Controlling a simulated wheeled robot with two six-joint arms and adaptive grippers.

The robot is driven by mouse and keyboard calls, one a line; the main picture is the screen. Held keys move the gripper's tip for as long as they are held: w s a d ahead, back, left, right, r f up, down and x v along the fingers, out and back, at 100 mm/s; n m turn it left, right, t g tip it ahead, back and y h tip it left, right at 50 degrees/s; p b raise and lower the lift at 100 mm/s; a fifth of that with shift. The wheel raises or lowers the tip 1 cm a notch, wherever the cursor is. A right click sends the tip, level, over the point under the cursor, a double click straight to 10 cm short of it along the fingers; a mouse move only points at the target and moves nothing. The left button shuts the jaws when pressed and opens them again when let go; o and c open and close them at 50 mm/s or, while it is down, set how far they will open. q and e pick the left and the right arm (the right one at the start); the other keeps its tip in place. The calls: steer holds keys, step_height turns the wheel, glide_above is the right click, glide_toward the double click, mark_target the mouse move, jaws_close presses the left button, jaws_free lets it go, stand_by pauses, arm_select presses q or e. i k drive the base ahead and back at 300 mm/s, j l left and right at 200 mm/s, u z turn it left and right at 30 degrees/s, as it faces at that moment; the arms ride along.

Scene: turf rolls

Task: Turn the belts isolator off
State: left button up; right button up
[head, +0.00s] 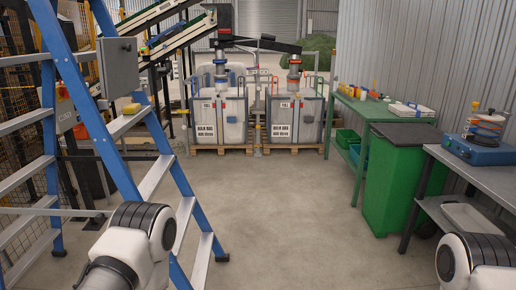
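I cannot tell which of these is the isolator, or a switch position. Only links of my two arms show at the bottom edge. Both my grippers are out of view.
A blue stepladder (95,100) stands close at left, a yellow block (132,108) on one tread. Conveyors (165,45) rise behind. Two caged white tanks (222,120) stand on pallets ahead. A green bin (395,180) and benches line the right. The middle floor is clear.

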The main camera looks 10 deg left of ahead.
mark_target(63, 92)
steer(key=i+l+z, duration=0.1)
steer(key=i+l, duration=0.15)
steer(key=i, duration=0.55)
steer(key=i+l, duration=0.15)
steer(key=i, duration=0.65)
steer(key=i+l+z, duration=0.15)
steer(key=i, duration=0.7)
steer(key=i+j+u, duration=0.25)
steer(key=i, duration=0.35)
steer(key=i+l+u, duration=0.1)
steer(key=i+u, duration=0.15)
steer(key=i, duration=0.35)
steer(key=i+l+u, duration=0.1)
steer(key=i+u, duration=0.15)
steer(key=i, duration=0.4)
steer(key=i+l+u, duration=0.25)
steer(key=i, duration=0.35)
steer(key=i+j+u, duration=0.1)
steer(key=i+u, duration=0.15)
steer(key=u, duration=0.2)
steer(key=i+u, duration=0.3)
steer(key=u, duration=0.15)
steer(key=i+u, duration=0.25)
steer(key=u, duration=0.2)
steer(key=i+l+u, duration=0.2)
steer(key=u, duration=0.3)
steer(key=i+l+u, duration=0.3)
steer(key=u, duration=0.15)
